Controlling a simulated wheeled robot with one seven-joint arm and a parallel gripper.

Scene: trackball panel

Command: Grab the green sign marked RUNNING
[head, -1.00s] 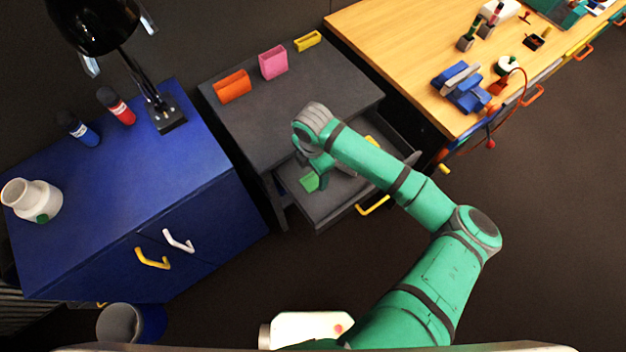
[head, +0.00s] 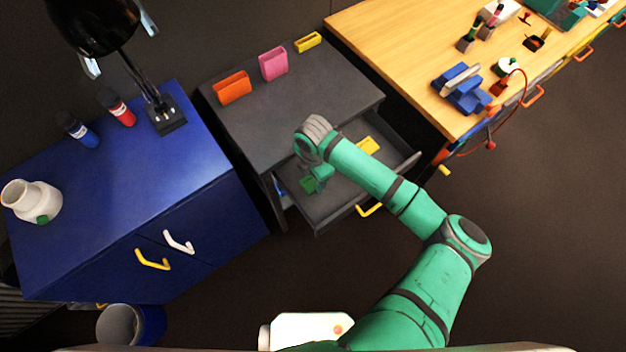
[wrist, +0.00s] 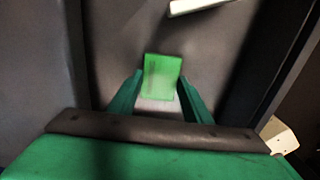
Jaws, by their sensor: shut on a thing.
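The green sign (head: 308,185) is at the left part of the open grey drawer, partly hidden by my gripper. In the wrist view the green sign (wrist: 162,72) is upright in the picture, between the two green fingertips. My gripper (wrist: 162,90) is shut on it. In the head view my gripper (head: 319,174) is inside the drawer area, mostly hidden under the wrist. The lettering on the sign is too blurred to read.
The open drawer (head: 335,207) has a yellow handle (head: 369,209) and holds a yellow piece (head: 368,145) and a blue piece (head: 279,187). Orange (head: 233,87), pink (head: 273,63) and yellow (head: 307,41) holders stand on the grey cabinet above. A blue cabinet (head: 210,160) is at left.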

